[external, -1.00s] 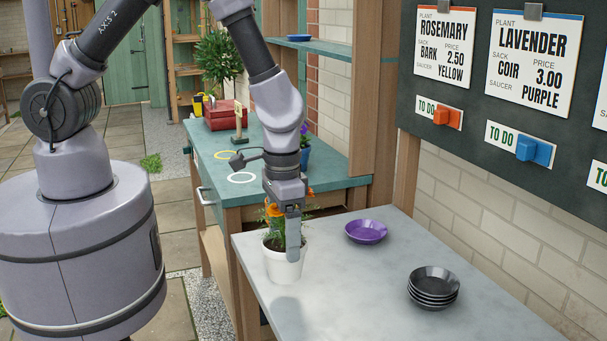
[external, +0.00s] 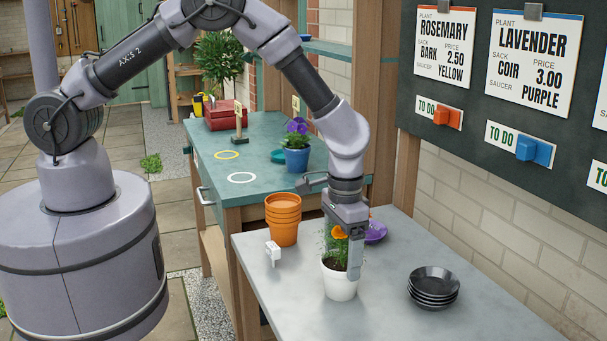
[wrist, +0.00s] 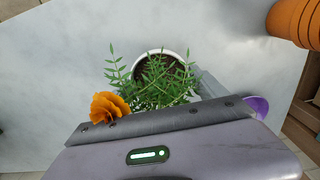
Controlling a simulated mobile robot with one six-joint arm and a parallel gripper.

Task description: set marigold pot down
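The marigold pot (external: 340,284) is white and upright, with green leaves and an orange flower (external: 338,232). It is at the middle of the grey table, and I cannot tell whether its base touches the top. My gripper (external: 349,270) points down over the plant, with a finger at the pot's right side; the other finger is hidden. It appears shut on the pot. In the wrist view the pot's rim (wrist: 186,56), soil and leaves show beyond my gripper housing, with the orange flower (wrist: 109,107) at left.
Black stacked saucers (external: 434,283) stand to the right. Stacked orange pots (external: 283,222) and a small white object (external: 272,252) are at left. The grey table's (external: 400,320) front is clear. A blue pot (external: 296,158) stands on the green bench.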

